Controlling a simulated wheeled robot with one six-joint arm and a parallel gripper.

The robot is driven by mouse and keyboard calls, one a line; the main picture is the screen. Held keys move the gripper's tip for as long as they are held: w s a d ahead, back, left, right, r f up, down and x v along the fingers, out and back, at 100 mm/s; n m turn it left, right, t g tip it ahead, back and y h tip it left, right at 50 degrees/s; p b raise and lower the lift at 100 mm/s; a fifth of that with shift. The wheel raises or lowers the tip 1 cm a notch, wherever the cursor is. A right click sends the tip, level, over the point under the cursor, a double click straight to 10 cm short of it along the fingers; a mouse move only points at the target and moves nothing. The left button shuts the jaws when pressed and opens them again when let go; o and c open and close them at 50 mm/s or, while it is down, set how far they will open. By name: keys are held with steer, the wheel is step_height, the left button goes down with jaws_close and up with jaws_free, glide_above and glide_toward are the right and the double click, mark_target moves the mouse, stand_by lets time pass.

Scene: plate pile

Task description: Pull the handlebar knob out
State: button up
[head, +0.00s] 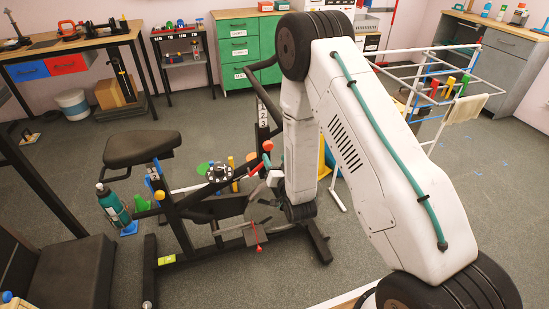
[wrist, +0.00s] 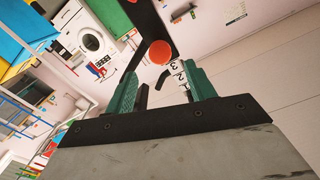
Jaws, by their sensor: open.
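The handlebar knob is a round orange-red ball (wrist: 160,52) in the wrist view, in front of the dark handlebar post (wrist: 154,22). A white strip with numbers (wrist: 179,69) runs on the post beside it. In the head view a small red knob (head: 267,145) shows on the post, just below its number strip (head: 263,115). My gripper (wrist: 163,76) is open, with its green fingers on either side of the line to the knob. The knob appears just beyond the fingertips, and I see no contact. In the head view my arm partly hides the gripper.
The exercise bike has a dark saddle (head: 142,147) and an orange knob (head: 159,195) on its seat post. A teal bottle (head: 112,206) is at its left. A white rack (head: 445,65) stands at right. Grey floor (head: 205,275) is clear in front.

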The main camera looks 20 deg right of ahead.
stand_by(0.3)
steer(key=s+f+n+g, duration=0.2)
steer(key=s+f+g, duration=0.6)
steer(key=g, duration=0.3)
steer(key=s+d+r+g, duration=0.1)
steer(key=s+r+g, duration=0.1)
steer(key=s+r, duration=1.3)
steer(key=s+d+r+n+g, duration=0.1)
steer(key=s+d+r+g, duration=0.1)
steer(key=s+r, duration=1.3)
steer(key=shift+s+r+n+g, duration=0.35)
steer(key=shift+r+g, duration=0.45)
steer(key=shift+r, duration=3.35)
